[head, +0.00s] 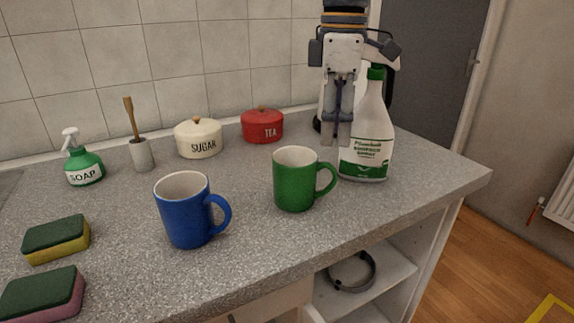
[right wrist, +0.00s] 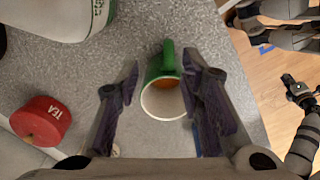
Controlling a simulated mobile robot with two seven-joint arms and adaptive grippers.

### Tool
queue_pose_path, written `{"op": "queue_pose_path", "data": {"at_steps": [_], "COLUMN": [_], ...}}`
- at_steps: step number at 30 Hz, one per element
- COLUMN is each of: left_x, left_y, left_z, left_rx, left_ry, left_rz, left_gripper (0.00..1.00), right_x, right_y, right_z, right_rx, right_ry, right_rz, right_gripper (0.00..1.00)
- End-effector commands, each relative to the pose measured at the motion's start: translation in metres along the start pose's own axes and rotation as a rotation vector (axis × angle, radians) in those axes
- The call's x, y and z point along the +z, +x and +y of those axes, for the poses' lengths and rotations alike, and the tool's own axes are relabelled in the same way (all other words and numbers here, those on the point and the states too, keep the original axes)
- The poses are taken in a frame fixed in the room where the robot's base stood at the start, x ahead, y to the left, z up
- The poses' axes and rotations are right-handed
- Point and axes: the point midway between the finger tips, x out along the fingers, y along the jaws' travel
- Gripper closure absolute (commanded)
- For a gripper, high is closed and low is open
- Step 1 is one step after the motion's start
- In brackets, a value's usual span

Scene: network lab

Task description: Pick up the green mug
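The green mug (head: 295,180) stands upright on the grey counter, its handle to the right. In the right wrist view the mug (right wrist: 150,105) shows from above, its pale rim lying between my two fingers, with something orange-brown inside. My right gripper (head: 338,140) points down, above and just behind the mug, left of the spray bottle. In the wrist view my right gripper (right wrist: 160,90) has its fingers spread apart and holds nothing; I see no clear contact with the mug.
A white spray bottle (head: 369,135) stands close behind and right of the mug. A blue mug (head: 184,215) is to its left. Red tea (head: 262,126) and cream sugar (head: 198,138) pots stand behind. Soap (head: 84,167) and sponges (head: 55,240) are further left.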

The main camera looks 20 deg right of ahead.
Motion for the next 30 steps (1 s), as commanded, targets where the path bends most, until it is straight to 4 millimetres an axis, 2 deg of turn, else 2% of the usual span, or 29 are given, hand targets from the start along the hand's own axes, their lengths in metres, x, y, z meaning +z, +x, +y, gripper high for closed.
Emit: {"op": "queue_pose_path", "data": {"at_steps": [6, 11, 18, 26, 30], "left_x": [-0.001, -0.002, -0.004, -0.004, -0.004], "left_y": [-0.003, -0.004, -0.006, -0.006, -0.006], "left_z": [0.0, 0.0, 0.0, 0.0, 0.0], "left_rx": [0.0, 0.0, 0.001, 0.001, 0.001], "left_ry": [0.0, 0.0, 0.0, 0.0, 0.0], "left_rz": [0.007, 0.01, 0.017, 0.017, 0.017], "left_gripper": [1.0, 1.0, 1.0, 1.0, 1.0], "right_x": [0.001, 0.0, -0.003, -0.003, -0.003], "right_y": [0.047, 0.068, 0.112, 0.118, 0.117], "right_z": [-0.002, -0.002, -0.003, -0.003, -0.003], "right_rx": [-0.006, -0.004, -0.003, 0.0, 0.0], "right_ry": [-0.002, -0.001, -0.001, 0.0, 0.0], "right_rz": [-0.001, -0.001, -0.001, 0.001, 0.0], "right_gripper": [0.65, 0.65, 0.65, 0.65, 0.94]}}
